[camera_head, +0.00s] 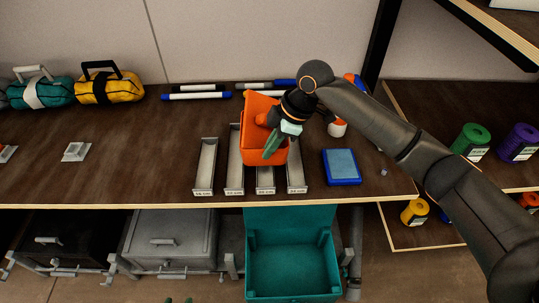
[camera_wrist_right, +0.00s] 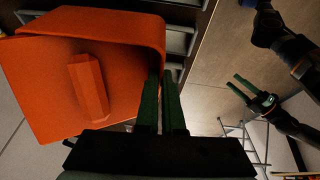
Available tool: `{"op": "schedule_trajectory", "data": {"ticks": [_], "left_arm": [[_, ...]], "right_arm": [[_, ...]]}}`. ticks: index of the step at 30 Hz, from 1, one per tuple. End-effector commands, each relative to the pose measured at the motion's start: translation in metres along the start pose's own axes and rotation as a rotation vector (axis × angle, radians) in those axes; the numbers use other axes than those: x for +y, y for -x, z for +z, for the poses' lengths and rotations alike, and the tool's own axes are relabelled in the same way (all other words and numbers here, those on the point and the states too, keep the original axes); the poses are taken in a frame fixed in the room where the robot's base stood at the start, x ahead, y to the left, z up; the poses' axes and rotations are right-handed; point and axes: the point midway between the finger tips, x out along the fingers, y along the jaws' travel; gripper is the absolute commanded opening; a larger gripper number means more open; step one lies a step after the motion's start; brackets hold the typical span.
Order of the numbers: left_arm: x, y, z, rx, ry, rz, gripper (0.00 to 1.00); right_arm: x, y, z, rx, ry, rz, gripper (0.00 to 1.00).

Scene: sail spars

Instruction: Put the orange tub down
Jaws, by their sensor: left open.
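The orange tub (camera_head: 258,150) is over the middle of the narrow grey trays on the brown worktop and hides parts of them. I cannot tell whether it touches them. My right gripper (camera_head: 277,143) reaches in from the right, its green fingers closed on the tub's right wall. In the right wrist view, the tub (camera_wrist_right: 50,80) fills the upper left, with an orange grip on its face, and its rim runs between the fingers of my right gripper (camera_wrist_right: 161,100). My left gripper (camera_head: 178,300) shows only its fingertips at the bottom edge, apart and empty; it also shows in the right wrist view (camera_wrist_right: 240,88).
A blue pad (camera_head: 341,166) lies right of the trays (camera_head: 205,167). Markers (camera_head: 197,95) lie at the back; teal (camera_head: 45,92) and yellow (camera_head: 108,88) bags stand at the left. A teal bin (camera_head: 290,260) is below the front edge. The worktop's left-centre is mostly clear.

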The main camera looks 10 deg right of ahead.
Motion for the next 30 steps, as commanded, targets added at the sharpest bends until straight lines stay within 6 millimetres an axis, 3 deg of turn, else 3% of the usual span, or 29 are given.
{"op": "schedule_trajectory", "data": {"ticks": [6,24,30], "left_arm": [[0.000,0.004,-0.004,0.000,0.000,0.000,0.50],[0.000,0.004,-0.004,-0.001,0.000,0.000,0.50],[0.000,0.004,-0.004,-0.001,0.000,0.000,0.50]], "right_arm": [[-0.002,-0.025,0.010,0.002,0.001,0.002,0.00],[-0.003,-0.036,0.015,0.002,0.002,0.003,0.00],[-0.004,-0.037,0.016,0.000,0.001,0.000,0.25]]}}
